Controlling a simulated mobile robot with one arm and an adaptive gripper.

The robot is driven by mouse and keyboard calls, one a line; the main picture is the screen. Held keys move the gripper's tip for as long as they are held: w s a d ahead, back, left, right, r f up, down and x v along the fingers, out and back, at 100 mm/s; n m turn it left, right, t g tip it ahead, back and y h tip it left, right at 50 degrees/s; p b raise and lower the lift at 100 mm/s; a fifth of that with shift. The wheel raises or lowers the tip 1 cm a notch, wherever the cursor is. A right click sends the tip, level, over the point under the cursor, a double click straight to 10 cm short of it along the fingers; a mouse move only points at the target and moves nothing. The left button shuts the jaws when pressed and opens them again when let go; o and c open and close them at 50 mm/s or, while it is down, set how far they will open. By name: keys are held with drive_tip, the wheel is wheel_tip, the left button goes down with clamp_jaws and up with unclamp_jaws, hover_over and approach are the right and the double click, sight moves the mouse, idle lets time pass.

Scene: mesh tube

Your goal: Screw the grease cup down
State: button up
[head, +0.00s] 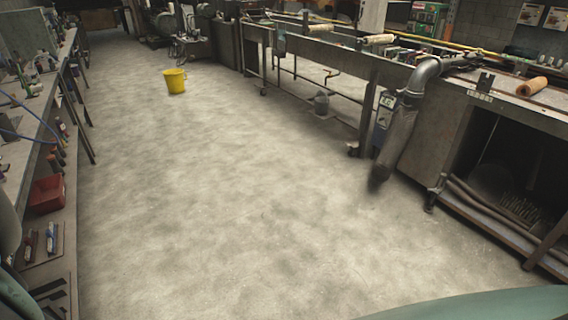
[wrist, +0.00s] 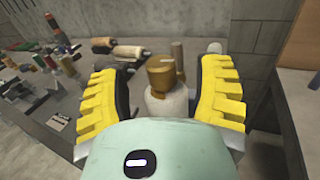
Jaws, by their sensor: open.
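In the wrist view my gripper (wrist: 163,72) is open, with a yellow ribbed finger on each side of the picture. A brass-coloured cup (wrist: 162,76), which looks like the grease cup, stands upright between the fingers on a pale rounded body (wrist: 168,104). Gaps show between the cup and both fingers. I cannot tell its exact depth relative to the fingertips. My pale green gripper housing hides the lower part of the body. I cannot make out the cup or my gripper in the head view.
A short post (wrist: 177,58) stands just behind the cup. Rollers (wrist: 128,52) and several small bottles and tools lie on the bench to the left. A block wall (wrist: 245,38) rises behind.

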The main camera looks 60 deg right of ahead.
drive_tip(key=shift+a+r, duration=0.15)
drive_tip(key=shift+a, duration=1.05)
drive_tip(key=shift+a+f+p, duration=0.2)
drive_tip(key=shift+a+p, duration=0.2)
drive_tip(key=shift+a, duration=0.2)
drive_tip(key=shift+d, duration=0.1)
clamp_jaws()
